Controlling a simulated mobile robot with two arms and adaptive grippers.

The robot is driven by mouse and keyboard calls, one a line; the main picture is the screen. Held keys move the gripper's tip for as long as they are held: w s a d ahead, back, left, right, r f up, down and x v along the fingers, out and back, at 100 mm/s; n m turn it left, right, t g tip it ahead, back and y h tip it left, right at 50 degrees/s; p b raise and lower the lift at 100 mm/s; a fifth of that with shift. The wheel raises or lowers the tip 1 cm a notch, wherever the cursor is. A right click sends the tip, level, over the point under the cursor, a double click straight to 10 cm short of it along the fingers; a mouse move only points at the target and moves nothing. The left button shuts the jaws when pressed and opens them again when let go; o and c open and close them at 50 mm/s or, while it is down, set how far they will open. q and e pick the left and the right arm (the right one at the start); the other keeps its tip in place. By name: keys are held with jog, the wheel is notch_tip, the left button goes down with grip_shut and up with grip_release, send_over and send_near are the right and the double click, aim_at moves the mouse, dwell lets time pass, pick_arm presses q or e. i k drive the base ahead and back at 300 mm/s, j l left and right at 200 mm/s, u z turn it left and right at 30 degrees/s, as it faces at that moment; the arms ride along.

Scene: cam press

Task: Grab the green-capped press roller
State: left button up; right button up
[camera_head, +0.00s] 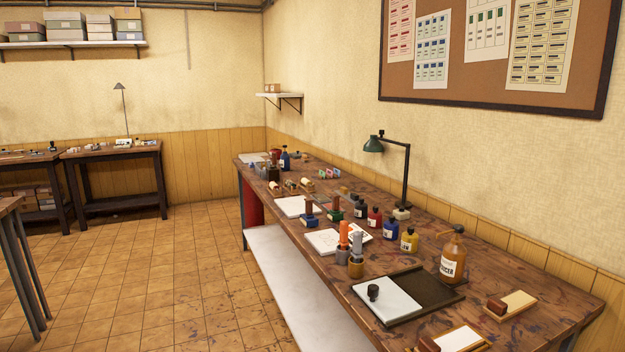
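A long wooden bench (293,243) runs along the right wall with stamps and bottles on it. I cannot pick out a green-capped press roller for certain. A brown-handled upright tool with a dark green base (334,214) stands mid-bench, too small to tell what it is. Small rollers or stamps with wooden parts (290,185) lie farther back, and small red and green pieces (329,173) lie behind them. Neither of my grippers is in view.
A brown bottle (453,256), yellow bottle (409,240), red bottle (374,218) and green desk lamp (374,145) stand along the bench's wall side. A dark tray (437,291) and stamp pads (510,304) are near. The tiled floor (170,262) left of the bench is open.

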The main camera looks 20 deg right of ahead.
aim_at(288, 182)
jog(key=i+j+z, duration=0.45)
jog(key=i, duration=0.6)
jog(key=i+j+z, duration=0.5)
jog(key=i+j, duration=0.45)
